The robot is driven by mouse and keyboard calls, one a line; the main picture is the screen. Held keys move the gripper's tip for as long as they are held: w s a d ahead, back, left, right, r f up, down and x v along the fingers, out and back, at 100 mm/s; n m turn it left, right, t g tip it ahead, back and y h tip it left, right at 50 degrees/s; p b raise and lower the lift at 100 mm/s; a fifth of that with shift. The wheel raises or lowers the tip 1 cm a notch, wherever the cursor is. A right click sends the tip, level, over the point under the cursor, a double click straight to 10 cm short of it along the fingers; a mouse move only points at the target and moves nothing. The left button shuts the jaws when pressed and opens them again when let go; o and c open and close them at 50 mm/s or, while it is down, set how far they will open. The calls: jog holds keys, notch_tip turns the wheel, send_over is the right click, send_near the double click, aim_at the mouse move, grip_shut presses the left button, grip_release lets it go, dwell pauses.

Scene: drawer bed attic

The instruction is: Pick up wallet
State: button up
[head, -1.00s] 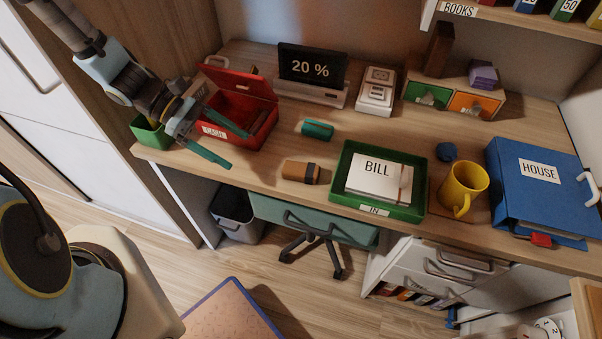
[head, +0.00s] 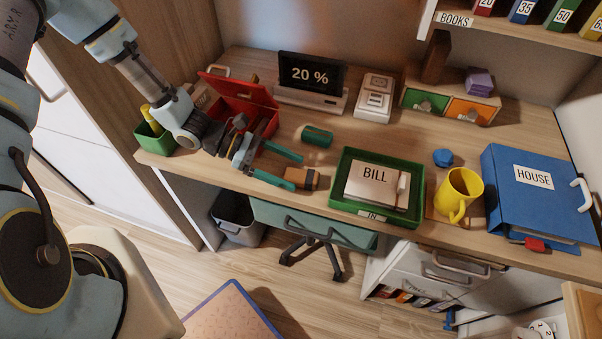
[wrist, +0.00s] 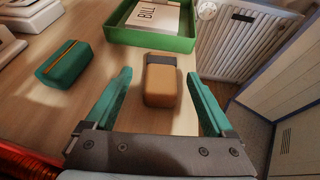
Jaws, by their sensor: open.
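The likely wallet is a small brown block with a dark band (head: 309,179), lying on the desk near its front edge. In the wrist view the wallet (wrist: 162,85) lies between the two teal fingers, with bare desk showing on both sides. My gripper (head: 297,171) is open and empty, coming in from the left. Its fingers reach to either side of the wallet; in the head view the near finger partly hides it. I cannot tell how far above the desk the fingertips are.
A teal case with an orange stripe (wrist: 63,61) lies just behind the wallet. The green tray (head: 338,201) with the BILL papers stands to the right. An open red box (head: 262,101) and a green pot (head: 150,140) are on the left. The desk's front edge is close.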

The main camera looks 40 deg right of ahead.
aim_at(297, 174)
jog(key=shift+p+x, duration=0.35)
jog(key=shift+x, duration=1.1)
jog(key=shift+s, duration=0.1)
grip_shut()
